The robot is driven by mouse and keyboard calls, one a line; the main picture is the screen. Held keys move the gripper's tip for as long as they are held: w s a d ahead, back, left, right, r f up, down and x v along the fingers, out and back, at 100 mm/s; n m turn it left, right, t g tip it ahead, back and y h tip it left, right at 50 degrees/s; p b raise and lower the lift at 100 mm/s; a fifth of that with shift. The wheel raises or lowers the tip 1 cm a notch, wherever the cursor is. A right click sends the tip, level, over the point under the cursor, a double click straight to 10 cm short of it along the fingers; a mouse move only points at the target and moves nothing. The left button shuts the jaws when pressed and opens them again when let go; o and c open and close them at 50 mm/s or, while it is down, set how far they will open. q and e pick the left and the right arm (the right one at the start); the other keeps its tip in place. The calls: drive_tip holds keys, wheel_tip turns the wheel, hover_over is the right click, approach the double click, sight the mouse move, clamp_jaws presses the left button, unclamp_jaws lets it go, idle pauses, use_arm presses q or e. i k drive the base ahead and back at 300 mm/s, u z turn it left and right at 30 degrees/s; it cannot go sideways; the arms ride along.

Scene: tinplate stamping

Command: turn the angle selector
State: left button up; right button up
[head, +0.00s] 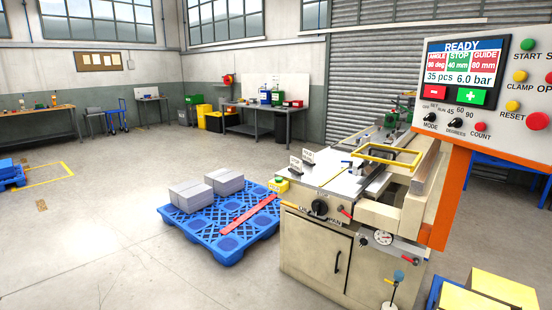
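The angle selector (456,125) is a small black knob labelled DEGREES on the control panel at the upper right. The marks 45, 60 and 90 stand around it; its pointer is too small to read. Neither of my grippers is in view, and nothing touches the selector.
Red COUNT (480,127), yellow RESET (512,106) and a large red button (537,121) lie to the right of the selector. The stamping machine (315,247) stands below left of the panel. A blue pallet (205,237) with grey stacks lies beside it. Open floor spreads left.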

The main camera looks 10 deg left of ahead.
sight(457, 122)
drive_tip(key=u, duration=0.3)
drive_tip(key=i, duration=0.85)
drive_tip(key=z, duration=1)
drive_tip(key=k, duration=0.25)
drive_tip(key=z, duration=0.85)
drive_tip(key=i, duration=0.5)
drive_tip(key=u, duration=0.05)
